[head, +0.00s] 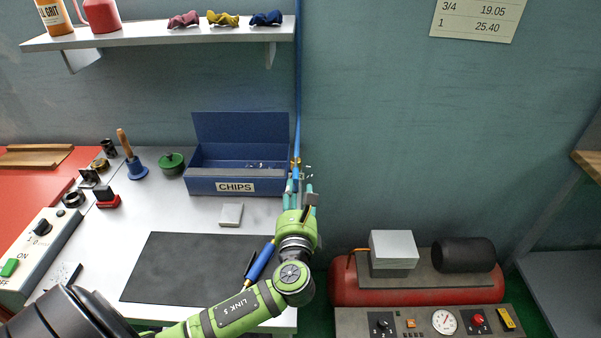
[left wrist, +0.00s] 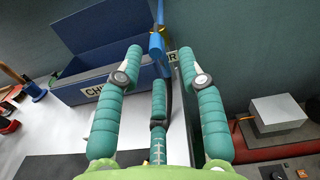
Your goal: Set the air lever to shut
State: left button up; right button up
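The air line is a thin blue pipe (head: 298,90) running down the wall, with a brass fitting near its lower end. A blue piece that looks like the air lever (left wrist: 156,46) shows at that fitting in the left wrist view; its exact angle is hard to tell. My left gripper (head: 302,188), green with teal fingers, is in front of it. In the left wrist view its two outer fingers are spread on either side of the blue piece and the third is below. It appears open and holds nothing. My right gripper is out of view.
A blue open-lidded CHIPS box (head: 205,186) stands just left of my left gripper. A grey block (head: 231,214) and a dark mat (head: 185,268) lie on the bench. A red compressor (head: 350,289) stands at lower right.

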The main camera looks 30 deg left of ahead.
aim_at(296, 174)
pick_arm(q)
jog(key=shift+a+f, duration=0.1)
jog(key=shift+a, duration=0.2)
jog(key=p+x, duration=0.1)
jog(key=x, duration=0.5)
jog(key=shift+w+a+f, duration=0.1)
jog(key=shift+w+a, duration=0.1)
grip_shut()
